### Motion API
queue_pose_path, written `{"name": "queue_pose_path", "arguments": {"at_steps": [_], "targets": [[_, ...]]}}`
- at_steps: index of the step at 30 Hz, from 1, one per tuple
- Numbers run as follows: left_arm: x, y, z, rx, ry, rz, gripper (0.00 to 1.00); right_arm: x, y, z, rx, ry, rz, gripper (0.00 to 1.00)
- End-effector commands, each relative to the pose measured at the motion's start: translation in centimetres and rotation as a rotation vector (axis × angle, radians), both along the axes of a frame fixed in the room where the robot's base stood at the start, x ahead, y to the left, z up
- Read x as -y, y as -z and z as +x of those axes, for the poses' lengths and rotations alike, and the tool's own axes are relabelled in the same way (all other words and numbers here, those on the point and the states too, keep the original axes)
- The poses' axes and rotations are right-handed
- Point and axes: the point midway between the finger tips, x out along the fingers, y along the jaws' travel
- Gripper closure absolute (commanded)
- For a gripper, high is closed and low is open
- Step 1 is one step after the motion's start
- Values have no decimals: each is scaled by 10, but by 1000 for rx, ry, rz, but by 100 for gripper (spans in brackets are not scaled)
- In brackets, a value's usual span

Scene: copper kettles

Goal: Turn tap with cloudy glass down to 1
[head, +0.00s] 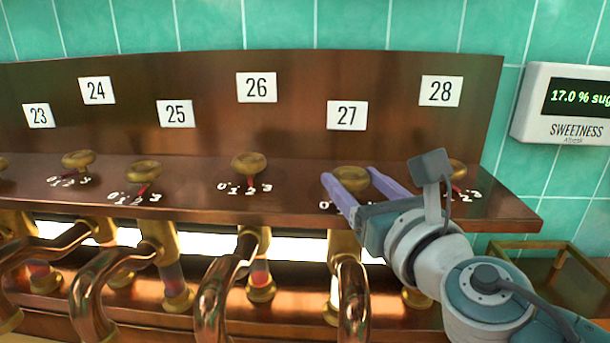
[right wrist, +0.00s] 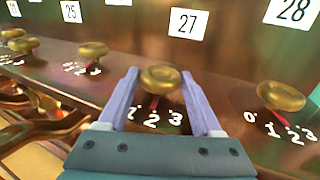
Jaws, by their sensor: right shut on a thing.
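The brass knob of tap 27 (head: 351,178) sits on the copper ledge below the card 27, and it also shows in the right wrist view (right wrist: 160,79). My right gripper (head: 346,174) is shut on this knob, one purple finger on each side. In the right wrist view a red pointer (right wrist: 154,102) under the knob points down, roughly toward the 2 on its scale. The fingers hide part of the scale. Under tap 27 a whitish, cloudy-looking glass (head: 334,292) shows beside the copper spout. My left gripper is not in view.
Knob 26 (head: 249,164) stands to the left and knob 28 (right wrist: 281,95) to the right, partly behind my right arm in the head view. Glasses under taps 25 (head: 172,278) and 26 (head: 260,273) look reddish. A sweetness display (head: 570,103) hangs at the right.

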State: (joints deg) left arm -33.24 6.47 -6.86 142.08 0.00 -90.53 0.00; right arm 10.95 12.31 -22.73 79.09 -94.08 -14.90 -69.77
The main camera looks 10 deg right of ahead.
Motion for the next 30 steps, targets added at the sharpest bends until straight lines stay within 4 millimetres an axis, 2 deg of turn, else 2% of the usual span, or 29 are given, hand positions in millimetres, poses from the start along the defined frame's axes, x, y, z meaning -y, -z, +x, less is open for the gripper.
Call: {"name": "queue_pose_path", "arguments": {"at_steps": [6, 15, 30], "targets": [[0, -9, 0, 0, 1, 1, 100, -5, -1, 0, -2, 143, 4, 90], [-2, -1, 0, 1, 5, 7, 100, -7, 1, 1, 0, 332, 3, 90], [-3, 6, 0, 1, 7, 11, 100, -8, -1, 1, 1, 440, 0, 90]]}}
